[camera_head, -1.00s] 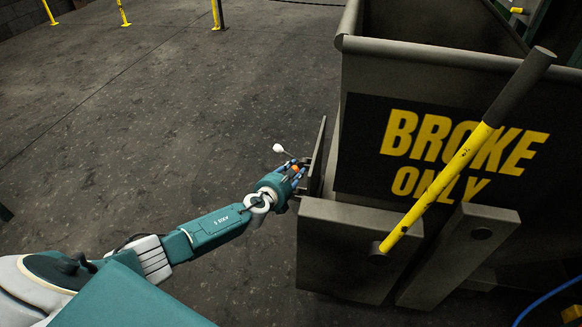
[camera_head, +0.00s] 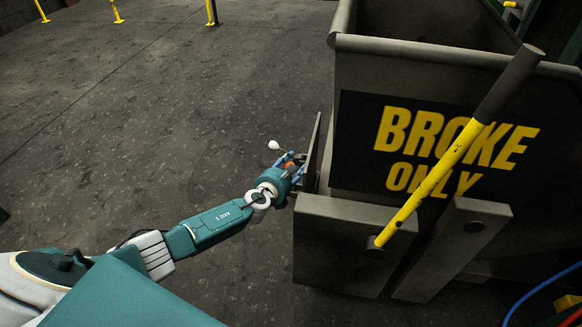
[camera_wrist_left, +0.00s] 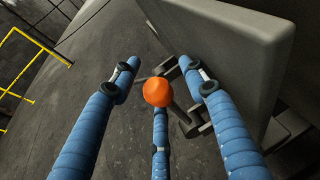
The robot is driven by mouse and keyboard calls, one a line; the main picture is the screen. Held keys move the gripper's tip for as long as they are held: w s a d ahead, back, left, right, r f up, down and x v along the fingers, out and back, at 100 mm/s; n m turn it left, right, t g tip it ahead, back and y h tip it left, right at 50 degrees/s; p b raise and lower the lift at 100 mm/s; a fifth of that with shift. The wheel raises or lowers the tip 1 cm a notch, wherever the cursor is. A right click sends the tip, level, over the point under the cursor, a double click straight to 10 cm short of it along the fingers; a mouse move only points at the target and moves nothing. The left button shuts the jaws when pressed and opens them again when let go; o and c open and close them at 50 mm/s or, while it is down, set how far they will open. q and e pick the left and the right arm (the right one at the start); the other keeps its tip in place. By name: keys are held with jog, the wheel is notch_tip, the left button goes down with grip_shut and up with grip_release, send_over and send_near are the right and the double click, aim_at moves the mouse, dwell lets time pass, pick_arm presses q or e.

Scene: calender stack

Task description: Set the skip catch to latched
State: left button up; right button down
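The skip (camera_head: 430,65) is a dark metal bin marked "BROKE ONLY" on the right. An orange ball knob (camera_head: 289,165) sits beside its left side plate (camera_head: 312,155); I take it to be the catch handle. My left gripper (camera_head: 292,170) is at this knob. In the left wrist view the orange knob (camera_wrist_left: 157,92) on a dark bar lies between the three spread blue fingers of the gripper (camera_wrist_left: 158,82). The fingers look open and not closed on it; contact with the lower finger cannot be told. Whether the catch is latched cannot be told. My right gripper is out of view.
A yellow lever with a black grip (camera_head: 455,155) slants across the skip's front. A small pale ball (camera_head: 274,145) shows just beyond my left gripper. A grey block (camera_head: 340,245) is near its right. The floor (camera_head: 150,120) to the left is clear, with yellow posts far back.

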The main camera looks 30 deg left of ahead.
pick_arm(q)
jog(key=shift+s+f, duration=0.1)
jog(key=shift+f, duration=0.1)
jog(key=shift+s, duration=0.25)
jog(key=v, duration=1.1)
jog(key=shift+s+r, duration=0.15)
jog(key=shift+r, duration=0.1)
